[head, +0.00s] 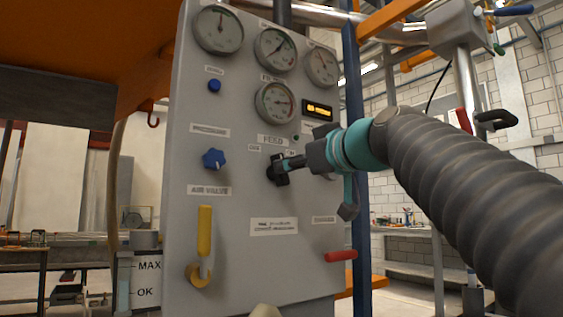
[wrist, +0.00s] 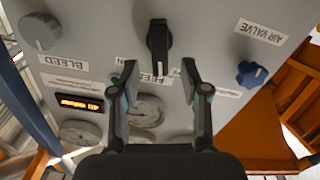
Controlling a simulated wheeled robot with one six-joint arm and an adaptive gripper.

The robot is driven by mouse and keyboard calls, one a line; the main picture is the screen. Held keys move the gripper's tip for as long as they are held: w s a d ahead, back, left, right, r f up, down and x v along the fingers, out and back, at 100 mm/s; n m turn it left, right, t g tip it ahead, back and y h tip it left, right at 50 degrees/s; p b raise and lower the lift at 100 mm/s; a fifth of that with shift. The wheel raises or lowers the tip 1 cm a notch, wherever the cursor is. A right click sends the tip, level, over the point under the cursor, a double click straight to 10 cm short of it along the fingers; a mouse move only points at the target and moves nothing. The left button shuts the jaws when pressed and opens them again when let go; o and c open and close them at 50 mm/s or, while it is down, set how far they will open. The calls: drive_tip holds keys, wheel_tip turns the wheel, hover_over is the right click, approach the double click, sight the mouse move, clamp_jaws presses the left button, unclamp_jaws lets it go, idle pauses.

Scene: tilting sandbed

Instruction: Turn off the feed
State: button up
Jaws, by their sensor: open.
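The feed knob is a black rotary switch with a bar handle (wrist: 158,45), on the grey panel (head: 230,120) below the FEED label (head: 273,140). In the wrist view, which shows the panel upside down, its bar stands nearly upright in the picture. My gripper (wrist: 160,78) is open, its two fingers apart, with the knob just beyond and roughly midway between the fingertips. In the head view, my gripper (head: 287,165) reaches the panel from the right and partly covers the knob (head: 277,176). Whether they touch cannot be told. The small labels beside the knob are too small to read surely.
Gauges and an amber display (head: 318,108) are above.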

sight(280, 185)
drive_tip(key=shift+p+x, duration=0.5)
drive_tip(key=shift+x, duration=2.1)
